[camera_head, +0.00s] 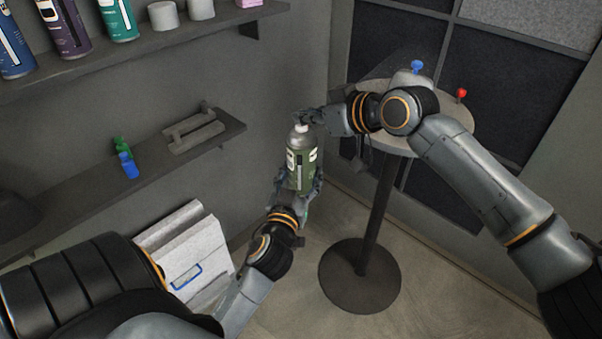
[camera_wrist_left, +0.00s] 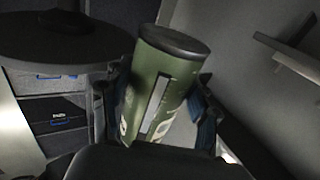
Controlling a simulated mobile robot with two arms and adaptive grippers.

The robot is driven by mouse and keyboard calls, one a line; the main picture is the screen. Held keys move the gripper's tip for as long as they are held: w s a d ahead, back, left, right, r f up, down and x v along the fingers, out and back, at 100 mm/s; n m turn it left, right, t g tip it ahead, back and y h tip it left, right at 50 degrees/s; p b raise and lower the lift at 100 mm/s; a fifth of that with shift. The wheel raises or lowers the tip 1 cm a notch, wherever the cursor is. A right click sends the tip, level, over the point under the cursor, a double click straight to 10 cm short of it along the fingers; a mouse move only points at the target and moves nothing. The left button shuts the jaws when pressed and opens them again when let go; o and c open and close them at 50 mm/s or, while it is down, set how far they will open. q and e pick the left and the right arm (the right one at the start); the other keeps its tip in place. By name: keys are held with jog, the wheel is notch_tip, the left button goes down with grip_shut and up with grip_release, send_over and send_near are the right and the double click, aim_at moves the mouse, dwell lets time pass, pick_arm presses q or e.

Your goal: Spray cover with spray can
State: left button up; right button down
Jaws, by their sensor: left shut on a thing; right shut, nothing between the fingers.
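A green spray can (camera_head: 301,160) with a white top stands roughly upright in the air in the head view. My left gripper (camera_head: 298,187) is shut around its lower part from below. In the left wrist view the can (camera_wrist_left: 160,88) sits between the two fingers, its dark round end facing up in the picture. My right gripper (camera_head: 307,117) is shut and empty at the can's top; I cannot tell whether it touches the nozzle. A faint see-through sheet (camera_head: 392,66) shows behind the right wrist, over the round table; I cannot tell if it is the cover.
A round grey pedestal table (camera_head: 452,118) stands behind my right arm, with a blue knob (camera_head: 416,66) and a red knob (camera_head: 461,93) on it. Wall shelves (camera_head: 150,48) with several bottles are on the left. A white box (camera_head: 188,250) lies below. Open floor surrounds the table base.

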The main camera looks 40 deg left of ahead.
jog(key=shift+f, duration=0.3)
jog(key=shift+r, duration=2.6)
jog(key=shift+d, duration=0.1)
jog(key=v, duration=1.1)
jog(key=shift+d+r, duration=0.2)
jog(key=shift+d, duration=0.15)
